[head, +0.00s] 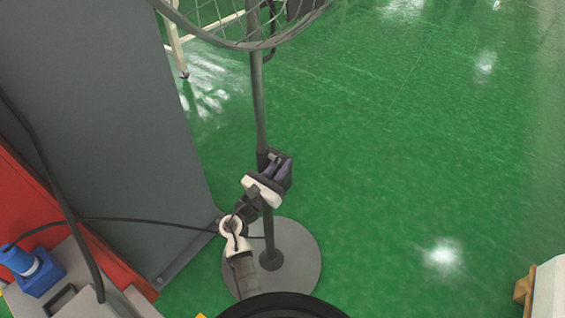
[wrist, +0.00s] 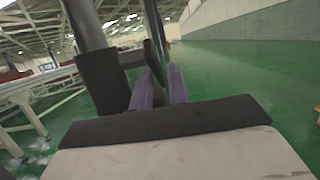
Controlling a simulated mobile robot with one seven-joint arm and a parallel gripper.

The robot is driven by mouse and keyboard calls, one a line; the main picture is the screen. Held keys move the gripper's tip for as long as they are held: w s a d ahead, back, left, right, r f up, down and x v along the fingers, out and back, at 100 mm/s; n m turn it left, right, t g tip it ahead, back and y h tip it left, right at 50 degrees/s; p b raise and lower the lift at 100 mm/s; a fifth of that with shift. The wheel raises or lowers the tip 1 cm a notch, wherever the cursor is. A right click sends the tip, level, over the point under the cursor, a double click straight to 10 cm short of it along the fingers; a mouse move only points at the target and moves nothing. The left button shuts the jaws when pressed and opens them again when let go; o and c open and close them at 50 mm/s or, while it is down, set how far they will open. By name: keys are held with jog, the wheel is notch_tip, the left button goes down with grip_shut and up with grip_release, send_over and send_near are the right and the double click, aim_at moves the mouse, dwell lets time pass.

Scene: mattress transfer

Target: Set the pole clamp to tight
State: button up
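The pole clamp is a dark collar (wrist: 103,82) around the fan's upright pole (head: 259,100), with a short arm jutting right and a thin dark upright piece (wrist: 155,32) at its end. In the head view my gripper mostly covers the clamp. My gripper (head: 279,167), with purple fingers, is beside the pole at clamp height. In the wrist view its fingertips (wrist: 160,68) stand a small gap apart, close to the thin piece's lower end. I cannot tell whether they touch it.
The fan's wire cage (head: 240,42) overhangs the pole, and its round grey base (head: 298,262) stands on the green floor. A tall grey panel (head: 110,130) stands at left, with a blue plug (head: 35,270) and cables near it.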

jog(key=b+v, duration=0.2)
jog(key=v, duration=1.1)
